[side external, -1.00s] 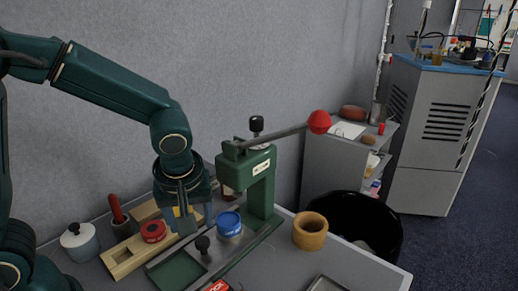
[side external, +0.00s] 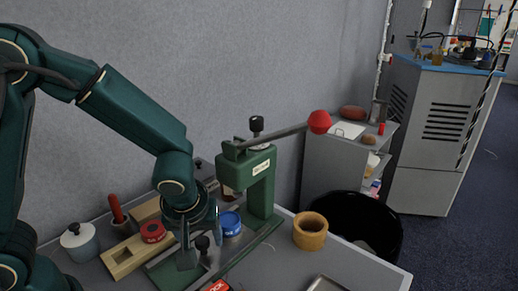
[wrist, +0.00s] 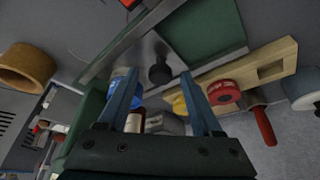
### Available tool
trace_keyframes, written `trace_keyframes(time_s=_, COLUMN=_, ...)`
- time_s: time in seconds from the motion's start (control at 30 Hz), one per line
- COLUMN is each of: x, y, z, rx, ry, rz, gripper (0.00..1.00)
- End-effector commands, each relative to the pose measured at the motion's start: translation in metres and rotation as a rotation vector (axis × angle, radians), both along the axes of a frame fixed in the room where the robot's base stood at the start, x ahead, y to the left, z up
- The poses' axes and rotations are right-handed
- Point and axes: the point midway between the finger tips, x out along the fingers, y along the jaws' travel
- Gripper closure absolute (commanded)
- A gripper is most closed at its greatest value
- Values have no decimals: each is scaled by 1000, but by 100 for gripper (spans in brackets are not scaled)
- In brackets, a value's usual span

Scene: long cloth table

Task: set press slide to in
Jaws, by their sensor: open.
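The green press (side external: 262,190) stands on the table with its red-ball lever (side external: 319,122) reaching right. Its slide has a black knob (side external: 202,243), also in the wrist view (wrist: 160,74), and a green pad (wrist: 207,30). A blue tin (side external: 230,222) sits by the press column, partly behind my left finger in the wrist view. My gripper (side external: 202,238) points down at the slide with its fingers apart. In the wrist view the knob lies between the fingertips of my gripper (wrist: 159,76), with gaps on both sides. I cannot tell whether a finger touches it.
A wooden block (side external: 122,258) with a red tin (side external: 153,231) lies left of the slide. A red-handled tool (side external: 116,208) and a lidded pot (side external: 80,241) stand farther left. The grey wall is close behind.

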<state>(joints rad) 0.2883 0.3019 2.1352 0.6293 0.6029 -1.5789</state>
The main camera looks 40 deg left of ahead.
Motion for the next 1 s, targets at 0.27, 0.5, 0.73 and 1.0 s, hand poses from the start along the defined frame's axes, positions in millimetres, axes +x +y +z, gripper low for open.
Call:
trace_keyframes(time_s=0.27, x=0, y=0, z=0, rx=0, ry=0, rz=0, gripper=100)
trace_keyframes(time_s=0.5, x=0, y=0, z=0, rx=-1, ry=-1, rz=0, gripper=100)
trace_keyframes(time_s=0.73, x=0, y=0, z=1, rx=-1, ry=-1, rz=0, gripper=100)
trace_keyframes(time_s=1.0, x=0, y=-1, z=1, rx=-1, ry=-1, rz=-1, gripper=100)
